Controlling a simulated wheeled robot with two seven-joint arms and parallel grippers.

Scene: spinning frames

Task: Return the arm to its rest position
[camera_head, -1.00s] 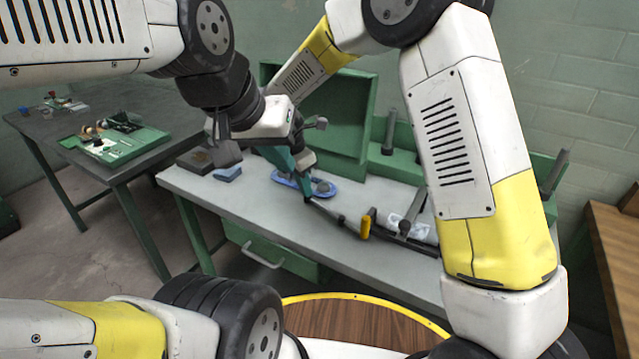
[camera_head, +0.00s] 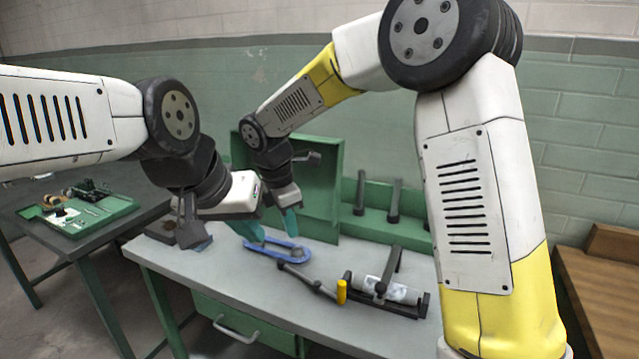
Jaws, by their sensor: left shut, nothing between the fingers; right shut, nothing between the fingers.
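My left arm comes in from the left, and its gripper (camera_head: 256,236) with teal fingers points down above the left end of the blue oval part. My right arm rises at the right and reaches back over the bench. Its gripper (camera_head: 292,230), also teal-fingered, points down just beyond the blue oval part (camera_head: 298,257). Both grippers look shut and empty. The fingertips are close to the blue part, and I cannot tell whether they touch it.
The grey workbench (camera_head: 240,295) holds a dark tool with a yellow end (camera_head: 341,291) and a black stand with a pale cylinder (camera_head: 400,291). A green upright panel (camera_head: 325,180) stands behind. A side table with a green tray (camera_head: 112,211) is at left, a wooden table (camera_head: 610,290) at right.

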